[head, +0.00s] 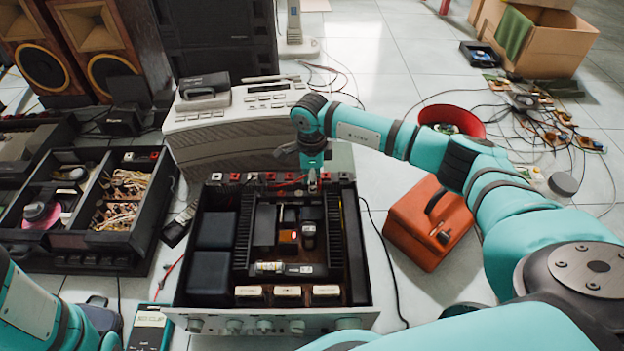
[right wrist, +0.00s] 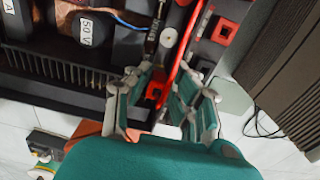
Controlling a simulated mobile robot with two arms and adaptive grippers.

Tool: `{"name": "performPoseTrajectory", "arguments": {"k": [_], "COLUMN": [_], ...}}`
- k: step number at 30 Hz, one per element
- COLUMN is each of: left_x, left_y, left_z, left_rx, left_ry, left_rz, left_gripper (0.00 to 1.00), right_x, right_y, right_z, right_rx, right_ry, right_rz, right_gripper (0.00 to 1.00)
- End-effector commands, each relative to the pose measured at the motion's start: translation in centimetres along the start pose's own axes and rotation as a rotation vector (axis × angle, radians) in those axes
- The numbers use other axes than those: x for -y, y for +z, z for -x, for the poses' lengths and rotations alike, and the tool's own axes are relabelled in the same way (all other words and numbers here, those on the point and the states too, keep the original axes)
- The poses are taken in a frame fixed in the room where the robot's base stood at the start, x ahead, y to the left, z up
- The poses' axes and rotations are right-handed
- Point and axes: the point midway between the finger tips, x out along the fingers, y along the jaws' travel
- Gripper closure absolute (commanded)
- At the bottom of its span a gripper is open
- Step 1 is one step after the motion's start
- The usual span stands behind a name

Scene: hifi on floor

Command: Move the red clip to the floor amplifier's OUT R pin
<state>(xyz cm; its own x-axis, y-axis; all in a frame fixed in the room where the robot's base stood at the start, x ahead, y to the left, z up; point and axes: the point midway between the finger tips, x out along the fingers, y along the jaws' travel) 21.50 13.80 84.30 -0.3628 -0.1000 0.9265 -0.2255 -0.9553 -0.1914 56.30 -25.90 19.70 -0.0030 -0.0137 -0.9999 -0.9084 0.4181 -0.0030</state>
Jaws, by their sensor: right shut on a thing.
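The floor amplifier (head: 355,265) stands open-topped in the middle of the head view, with red and pale terminals along its back edge. Labels there are too small to read. My right gripper (head: 312,183) reaches down at the right part of that edge. The right wrist view shows its fingers (right wrist: 160,105) around the lower end of a long red piece, which looks like the red clip (right wrist: 183,55). A red square terminal (right wrist: 155,91) shows between the fingers; whether the clip touches it is unclear. My left arm enters at lower left; its gripper is out of sight.
A grey hi-fi unit (head: 225,140) stands close behind the amplifier. An orange toolbox (head: 425,225) is on the right.

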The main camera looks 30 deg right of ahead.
Motion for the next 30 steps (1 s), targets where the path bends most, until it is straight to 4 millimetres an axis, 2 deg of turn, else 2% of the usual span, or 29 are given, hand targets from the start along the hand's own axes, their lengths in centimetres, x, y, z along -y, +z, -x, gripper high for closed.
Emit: {"name": "performPoseTrajectory", "arguments": {"k": [14, 15, 21, 30], "left_x": [-0.02, -0.02, -0.02, 0.08], "left_y": [-0.05, -0.04, -0.04, 0.12], "left_z": [0.13, 0.13, 0.13, 0.15], "left_rx": [0.000, 0.000, 0.000, 0.004], "left_ry": [0.000, 0.000, 0.000, -0.005], "left_rz": [0.000, 0.000, 0.000, 0.000], "left_gripper": [0.51, 0.51, 0.51, 0.51], "right_x": [-0.01, -0.01, -0.01, 0.02], "right_y": [0.01, 0.01, 0.01, 0.02], "right_z": [-0.29, -0.29, -0.29, -0.03], "right_rx": [0.000, 0.000, 0.000, 0.001], "right_ry": [0.000, 0.000, 0.000, -0.001], "right_rz": [0.000, 0.000, 0.000, 0.000], "right_gripper": [1.00, 0.78, 0.54, 0.54]}}
